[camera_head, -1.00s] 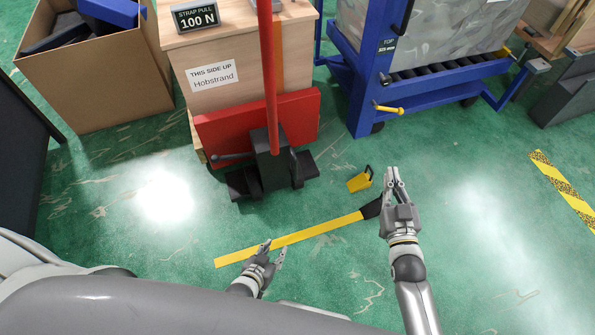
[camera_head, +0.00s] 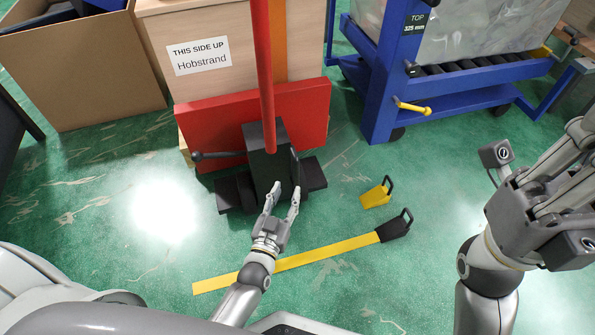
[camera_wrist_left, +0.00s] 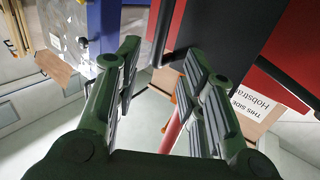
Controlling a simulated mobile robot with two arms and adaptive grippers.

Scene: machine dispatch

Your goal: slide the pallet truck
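The pallet truck has a red body (camera_head: 312,112), a dark base with black wheels, and a tall red handle bar (camera_head: 263,75) rising from a black block (camera_head: 268,150). It stands against a wooden crate (camera_head: 215,50) labelled "THIS SIDE UP Hobstrand". My left gripper (camera_head: 282,192) is open and empty just in front of the black block, its fingers pointing toward it. In the left wrist view the open fingers (camera_wrist_left: 165,75) show the red body, dark block and crate label beyond them. My right gripper (camera_head: 545,150) is at the right, large and near the camera; its fingertips are partly out of frame.
A blue roller cart (camera_head: 395,75) stands right of the truck. A cardboard box (camera_head: 80,70) stands left.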

